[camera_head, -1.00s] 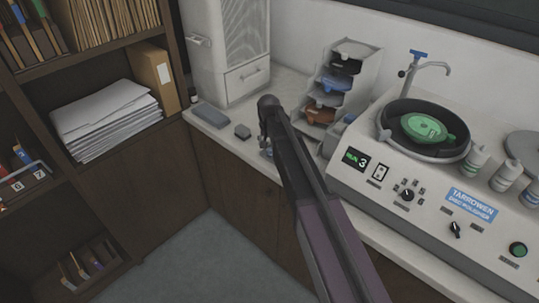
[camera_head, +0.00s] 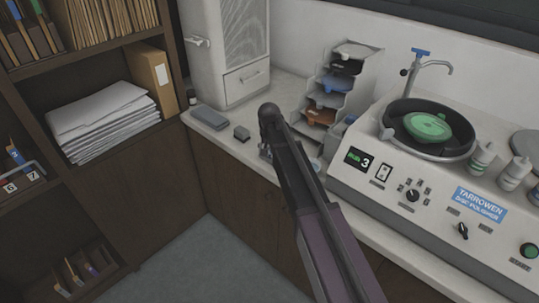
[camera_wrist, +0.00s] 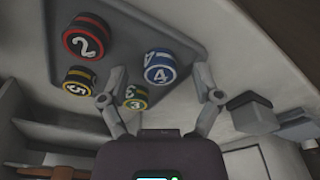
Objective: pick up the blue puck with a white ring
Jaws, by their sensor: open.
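The blue puck with a white ring (camera_wrist: 160,66) shows the number 4 in the wrist view. It sits on a grey tray (camera_wrist: 130,30) near one edge. My gripper (camera_wrist: 160,80) is open, one finger on each side of the blue puck in the picture, with nothing held. I cannot tell how far the fingertips are from the puck. A puck with yellow and green, marked 3 (camera_wrist: 136,98), shows close to the left finger. In the head view my arm covers most of the tray area, and the blue puck cannot be made out there.
A red puck marked 2 (camera_wrist: 86,37) and a yellow puck marked 5 (camera_wrist: 79,80) share the tray. A small dark block (camera_head: 241,133) and a grey flat case (camera_head: 210,117) lie left of my arm. A stacked rack (camera_head: 335,85) and the disc polisher (camera_head: 430,195) stand to the right.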

